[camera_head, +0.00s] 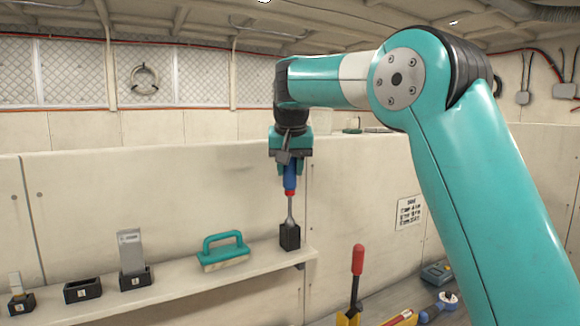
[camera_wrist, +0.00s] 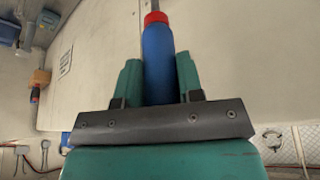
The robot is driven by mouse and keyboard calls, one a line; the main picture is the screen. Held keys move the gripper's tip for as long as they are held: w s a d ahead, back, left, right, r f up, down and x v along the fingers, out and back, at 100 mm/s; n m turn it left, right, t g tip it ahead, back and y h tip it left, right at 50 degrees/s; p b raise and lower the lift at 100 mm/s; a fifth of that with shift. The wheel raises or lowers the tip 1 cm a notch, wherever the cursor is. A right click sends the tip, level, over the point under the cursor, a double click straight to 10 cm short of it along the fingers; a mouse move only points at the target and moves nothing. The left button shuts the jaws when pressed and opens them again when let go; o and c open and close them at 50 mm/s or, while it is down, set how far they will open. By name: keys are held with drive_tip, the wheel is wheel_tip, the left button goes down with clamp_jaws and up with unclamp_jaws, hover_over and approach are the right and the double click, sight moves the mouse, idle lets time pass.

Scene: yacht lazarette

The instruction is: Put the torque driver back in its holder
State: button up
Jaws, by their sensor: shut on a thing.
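The torque driver has a blue handle (camera_head: 290,178), a red collar and a thin metal shaft pointing down. My gripper (camera_head: 289,168) is shut on the blue handle, above the right end of the shelf. In the wrist view the green fingers flank the blue handle (camera_wrist: 158,65), with the red collar and grey shaft beyond. A black block-shaped holder (camera_head: 290,237) stands under the driver near the shelf's right end. The shaft's lower end meets the holder's top; how deep it sits inside is hidden. The driver looks close to upright.
A red-handled tool (camera_head: 357,262) stands up at the lower right. A wall panel is close behind the shelf.

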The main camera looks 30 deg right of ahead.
drive_tip(key=shift+f+b, duration=1.65)
drive_tip(key=shift+f, duration=0.4)
drive_tip(key=o, duration=1.1)
drive_tip(key=p+v, duration=0.8)
drive_tip(key=v, duration=0.9)
drive_tip(key=shift+s+a+r, duration=0.1)
drive_tip(key=shift+s+r, duration=0.05)
drive_tip(key=shift+r, duration=0.05)
